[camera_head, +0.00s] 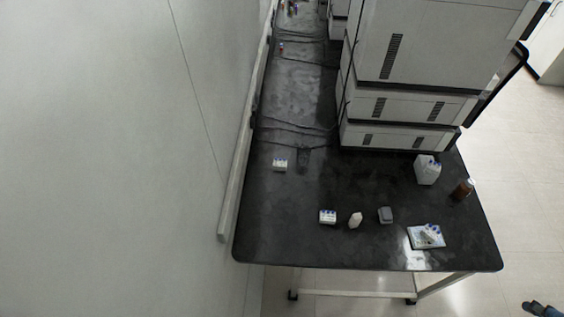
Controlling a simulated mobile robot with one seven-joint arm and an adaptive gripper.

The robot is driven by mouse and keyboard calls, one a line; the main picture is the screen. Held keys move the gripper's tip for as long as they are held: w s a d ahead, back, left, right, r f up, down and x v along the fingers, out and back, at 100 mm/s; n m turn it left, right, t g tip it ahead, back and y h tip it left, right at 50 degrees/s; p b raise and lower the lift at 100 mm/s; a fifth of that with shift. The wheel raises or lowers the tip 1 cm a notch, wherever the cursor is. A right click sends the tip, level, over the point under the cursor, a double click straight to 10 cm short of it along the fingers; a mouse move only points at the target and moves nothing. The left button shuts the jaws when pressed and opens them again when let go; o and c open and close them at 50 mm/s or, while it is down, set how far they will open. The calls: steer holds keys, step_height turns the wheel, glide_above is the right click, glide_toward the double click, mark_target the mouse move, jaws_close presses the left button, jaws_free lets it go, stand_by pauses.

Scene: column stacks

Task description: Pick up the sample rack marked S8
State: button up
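Several small white racks with blue-topped vials stand on the black bench. One rack (280,165) is at the left, near the wall. Another rack (327,217) is nearer the bench's front edge. A third white rack-like thing (432,232) lies tilted on a pale flat tray (416,243) at the front right. Their markings are too small to read, so I cannot tell which one is S8. My gripper is not in view.
A white bottle (355,220) and a grey block (386,215) stand beside the front rack. Stacked white instruments (400,125) fill the back. The bench's front left is clear.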

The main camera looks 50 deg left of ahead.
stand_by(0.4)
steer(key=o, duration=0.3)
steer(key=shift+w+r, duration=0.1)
